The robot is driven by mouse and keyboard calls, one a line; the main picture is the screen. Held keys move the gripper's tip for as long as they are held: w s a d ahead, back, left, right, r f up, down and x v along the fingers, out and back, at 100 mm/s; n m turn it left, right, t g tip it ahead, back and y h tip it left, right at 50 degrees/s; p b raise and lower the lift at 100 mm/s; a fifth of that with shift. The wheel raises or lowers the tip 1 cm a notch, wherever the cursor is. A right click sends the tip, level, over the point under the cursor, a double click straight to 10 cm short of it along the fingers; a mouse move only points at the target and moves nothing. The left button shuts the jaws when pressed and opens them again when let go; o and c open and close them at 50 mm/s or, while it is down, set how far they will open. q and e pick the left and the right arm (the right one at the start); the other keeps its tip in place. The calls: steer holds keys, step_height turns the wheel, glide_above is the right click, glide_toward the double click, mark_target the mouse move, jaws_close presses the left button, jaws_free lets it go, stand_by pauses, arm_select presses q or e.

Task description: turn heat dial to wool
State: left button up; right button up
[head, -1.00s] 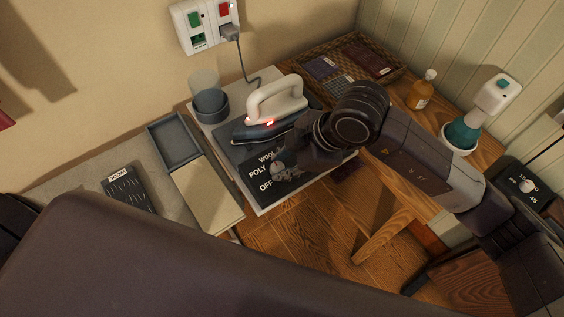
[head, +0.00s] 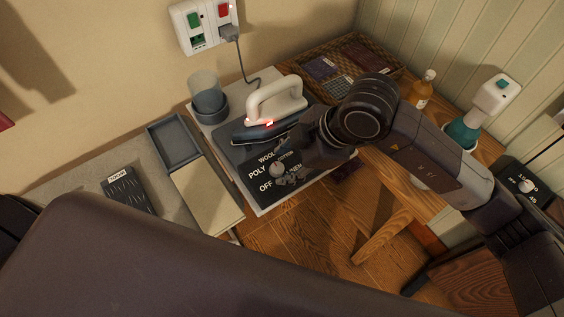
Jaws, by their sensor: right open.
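The heat dial (head: 277,170) is a small grey knob on a black panel (head: 256,182) in front of the iron. White labels around it read WOOL, POLY, OFF and, partly covered, COTTON and LINEN. I cannot tell which label the dial points at. My right gripper (head: 292,180) is open, with its fingertips just right of and below the dial. It seems to hold nothing, and it covers the right part of the panel. The iron (head: 270,122), with a cream handle and a glowing red light, stands behind the panel. My left gripper is not in view.
A grey cup (head: 209,103) stands left of the iron. A wall socket (head: 205,24) holds a plugged-in cord. A grey tray (head: 174,146) lies at left.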

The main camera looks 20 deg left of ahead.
steer(key=v, duration=1)
